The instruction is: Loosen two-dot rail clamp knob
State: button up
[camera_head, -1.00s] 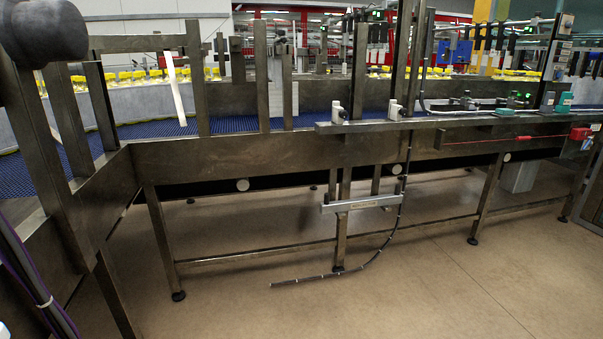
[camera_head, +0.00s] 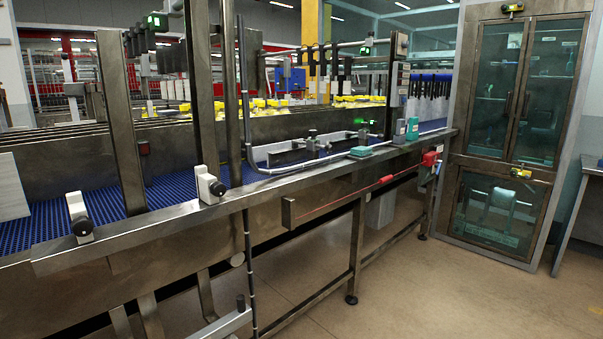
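Two white rail clamps with black knobs sit on the front rail of the steel conveyor. The left clamp (camera_head: 79,217) is nearest me at the lower left. The right clamp (camera_head: 209,184) stands farther along, beside an upright post. Their black knobs (camera_head: 83,227) and (camera_head: 217,188) face outward. I cannot make out dot marks on either clamp at this size. A dark clamp fitting (camera_head: 312,144) sits on a bar farther along. My gripper is not in view.
The conveyor's steel front rail (camera_head: 150,222) runs from lower left to far right. A red pull-cord switch (camera_head: 430,158) hangs at its far end. A glass-door cabinet (camera_head: 515,120) stands at the right. The floor (camera_head: 440,290) at the lower right is clear.

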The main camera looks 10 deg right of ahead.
aim_at(313, 133)
jog(key=i+l, duration=0.35)
jog(key=i, duration=0.2)
jog(key=i+l+u, duration=0.1)
jog(key=i+l, duration=0.25)
jog(key=i, duration=0.2)
